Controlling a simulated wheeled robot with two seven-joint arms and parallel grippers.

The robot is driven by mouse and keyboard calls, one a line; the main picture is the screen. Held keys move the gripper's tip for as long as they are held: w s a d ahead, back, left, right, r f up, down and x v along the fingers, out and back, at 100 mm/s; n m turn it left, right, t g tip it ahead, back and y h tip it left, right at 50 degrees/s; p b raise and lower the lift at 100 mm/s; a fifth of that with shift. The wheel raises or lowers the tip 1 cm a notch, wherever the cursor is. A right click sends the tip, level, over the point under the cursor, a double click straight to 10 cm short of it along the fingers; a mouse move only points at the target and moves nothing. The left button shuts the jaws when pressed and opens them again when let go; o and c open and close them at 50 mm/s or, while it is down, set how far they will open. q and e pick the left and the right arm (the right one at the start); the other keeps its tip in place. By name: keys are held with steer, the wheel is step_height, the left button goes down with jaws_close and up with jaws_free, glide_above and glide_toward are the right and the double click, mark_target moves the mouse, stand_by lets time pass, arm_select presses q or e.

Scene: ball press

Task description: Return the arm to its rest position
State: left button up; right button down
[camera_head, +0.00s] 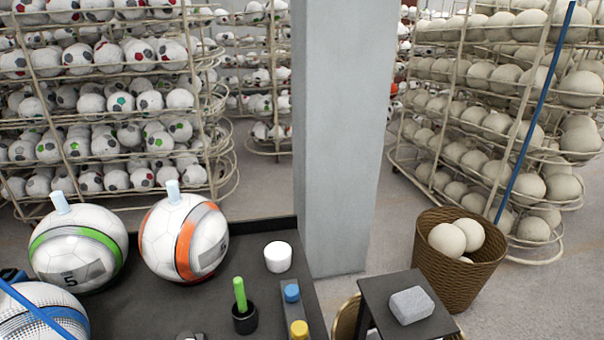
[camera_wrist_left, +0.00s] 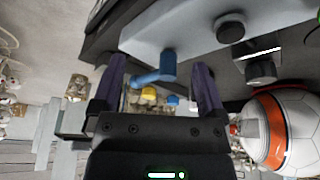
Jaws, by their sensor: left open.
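My left gripper (camera_wrist_left: 158,64) shows in the left wrist view with its two dark purple fingers spread apart. A blue cylindrical piece (camera_wrist_left: 155,78) and a small yellow piece (camera_wrist_left: 148,94) appear beyond or between the fingers; I see no finger closed on them. I cannot clearly make out the left gripper in the head view. My right gripper is in neither view.
A dark tray table (camera_head: 150,312) holds balls with green (camera_head: 78,248) and orange (camera_head: 184,238) bands, a white cylinder (camera_head: 278,256), a green stick in a black cup (camera_head: 244,318), and blue (camera_head: 291,292) and yellow (camera_head: 299,329) knobs. A pillar (camera_head: 335,140) stands behind.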

arm_select(q)
steer(key=s+n+y, duration=0.2)
steer(key=s+n, duration=0.3)
steer(key=s, duration=0.5)
steer(key=s+f+g+b, duration=0.1)
steer(key=s+f+b, duration=0.2)
steer(key=f+b, duration=1.8)
steer(key=s+a+f+p, duration=0.1)
steer(key=s+f, duration=0.5)
steer(key=f, duration=0.6)
steer(key=s+a+f+g+p, duration=0.1)
steer(key=s+f+p, duration=0.1)
steer(key=s+f, duration=0.5)
step_height(320, 180, down, 6)
steer(key=shift+a+f+g+y, duration=0.1)
steer(key=shift+a+g+y, duration=0.2)
steer(key=shift+a+y, duration=0.1)
